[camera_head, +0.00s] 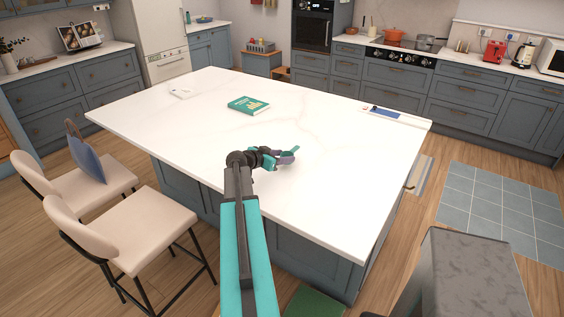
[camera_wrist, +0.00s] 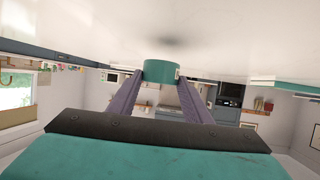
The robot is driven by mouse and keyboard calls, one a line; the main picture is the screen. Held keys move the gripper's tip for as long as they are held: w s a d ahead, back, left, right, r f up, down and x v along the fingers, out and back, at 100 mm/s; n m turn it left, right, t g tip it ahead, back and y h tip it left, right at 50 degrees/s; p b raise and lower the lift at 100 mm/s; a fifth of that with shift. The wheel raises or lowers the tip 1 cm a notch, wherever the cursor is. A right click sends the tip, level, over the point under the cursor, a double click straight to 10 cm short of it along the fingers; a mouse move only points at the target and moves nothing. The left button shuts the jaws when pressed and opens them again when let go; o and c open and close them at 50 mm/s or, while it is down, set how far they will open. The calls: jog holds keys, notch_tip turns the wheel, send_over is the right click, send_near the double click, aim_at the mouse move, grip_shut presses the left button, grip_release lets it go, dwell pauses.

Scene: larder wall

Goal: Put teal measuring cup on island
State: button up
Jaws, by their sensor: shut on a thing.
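The teal measuring cup (camera_wrist: 160,71) is between the purple fingers of my gripper (camera_wrist: 161,80) in the wrist view. My gripper is shut on it. In the head view my gripper (camera_head: 285,157) is over the near right part of the white island top (camera_head: 330,185), with a small bit of the teal cup (camera_head: 295,149) showing at the fingertips. In the wrist view the island top fills the upper part, with a soft dark shadow close to the cup. I cannot tell whether the cup touches the surface.
A teal book (camera_head: 249,105) lies on the island behind my gripper. A small white item (camera_head: 183,92) lies at the far left, and a white tray with a blue item (camera_head: 394,115) lies at the right edge. Two cream chairs (camera_head: 130,230) stand at the left side. The surface around my gripper is clear.

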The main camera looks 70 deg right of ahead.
jog(key=shift+w+f+p, duration=0.1)
jog(key=shift+f+p, duration=0.65)
jog(key=shift+f, duration=0.75)
jog(key=shift+f, duration=0.1)
jog(key=o, duration=1.1)
jog(key=shift+c, duration=0.2)
jog(key=shift+w+a+r+b, duration=0.25)
jog(key=shift+a+b, duration=0.1)
jog(key=shift+a, duration=0.25)
jog(key=b+v, duration=0.3)
jog(key=v, duration=0.6)
jog(key=shift+r, duration=0.1)
jog(key=shift+b+v, duration=0.35)
jog(key=shift+v, duration=0.5)
jog(key=shift+d+r, duration=0.1)
jog(key=shift+r, duration=0.05)
